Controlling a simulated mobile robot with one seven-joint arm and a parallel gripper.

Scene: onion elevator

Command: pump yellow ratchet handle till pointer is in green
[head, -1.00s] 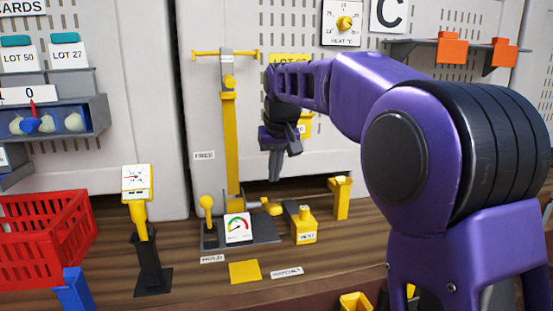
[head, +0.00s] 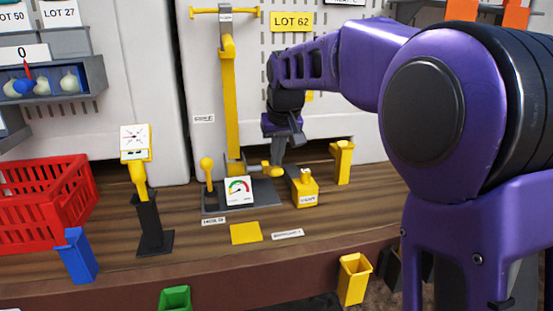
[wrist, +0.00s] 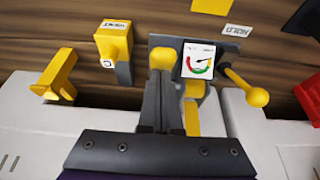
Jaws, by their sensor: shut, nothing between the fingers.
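The yellow ratchet handle (head: 271,169) sticks out beside a white gauge (head: 238,190) on a dark base plate. My gripper (head: 277,163) is shut and empty, pointing down close to the handle's rounded end. In the wrist view, the handle's yellow end (wrist: 162,57) appears just beyond my fingertips (wrist: 160,82); I cannot tell whether they touch. The gauge also shows there (wrist: 198,61), upside down, with a green and red arc. Its pointer is too small to place surely against the green.
A yellow vent block (head: 305,188) and a yellow post (head: 342,162) stand to the right. A yellow knobbed lever (head: 207,168) stands left of the gauge, with a tall yellow column (head: 231,110) behind. A red crate (head: 40,205) is at left.

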